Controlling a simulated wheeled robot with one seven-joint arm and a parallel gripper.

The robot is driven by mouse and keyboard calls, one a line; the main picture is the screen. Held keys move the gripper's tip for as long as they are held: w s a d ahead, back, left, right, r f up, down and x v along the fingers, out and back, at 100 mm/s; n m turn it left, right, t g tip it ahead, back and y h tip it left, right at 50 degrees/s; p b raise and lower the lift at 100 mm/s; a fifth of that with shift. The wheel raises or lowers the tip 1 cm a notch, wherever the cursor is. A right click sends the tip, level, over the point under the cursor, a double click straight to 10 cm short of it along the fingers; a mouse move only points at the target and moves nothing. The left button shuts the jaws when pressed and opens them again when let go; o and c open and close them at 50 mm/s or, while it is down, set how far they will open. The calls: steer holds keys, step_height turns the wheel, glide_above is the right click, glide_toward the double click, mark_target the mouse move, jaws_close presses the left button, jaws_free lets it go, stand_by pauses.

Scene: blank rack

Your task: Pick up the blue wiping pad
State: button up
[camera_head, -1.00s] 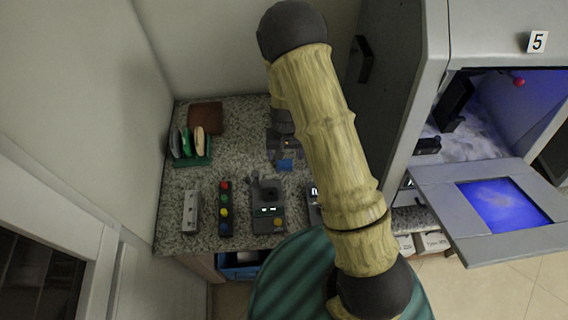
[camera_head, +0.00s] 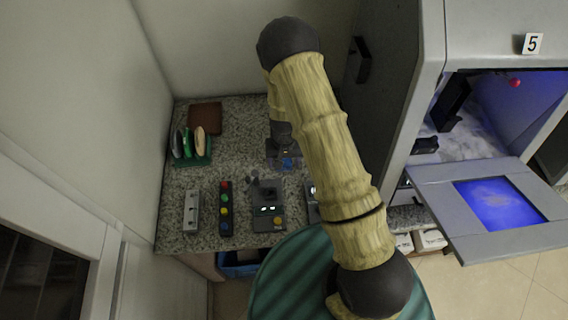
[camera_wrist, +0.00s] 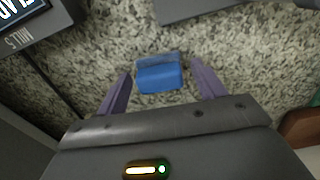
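The blue wiping pad (camera_wrist: 159,76) lies on the speckled counter in the wrist view, between and a little beyond the two fingers. A small part of the blue pad also shows in the head view (camera_head: 287,163), mostly hidden by my gripper and arm. My gripper (camera_wrist: 160,84) is open, with one purple finger on each side of the pad and a gap to it on both sides. It points down at the counter. I cannot tell how high the fingertips are above the counter.
On the speckled counter (camera_head: 184,180) stand a green rack (camera_head: 196,161) with upright discs, a brown block (camera_head: 206,118), a strip with coloured buttons (camera_head: 225,208), a grey device (camera_head: 267,205) and a white box (camera_head: 191,211). A grey machine with an open door (camera_head: 430,190) stands right.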

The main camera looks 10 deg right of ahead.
mark_target(286, 160)
steer(key=c, duration=0.8)
step_height(286, 160, up, 10)
steer(key=shift+b, duration=0.7)
steer(key=o, duration=0.3)
steer(key=shift+c, duration=1.2)
steer(key=d+r+p, duration=0.5)
steer(key=d+p, duration=0.5)
steer(key=p, duration=0.4)
steer(key=shift+n+p, duration=0.3)
steer(key=shift+p, duration=0.1)
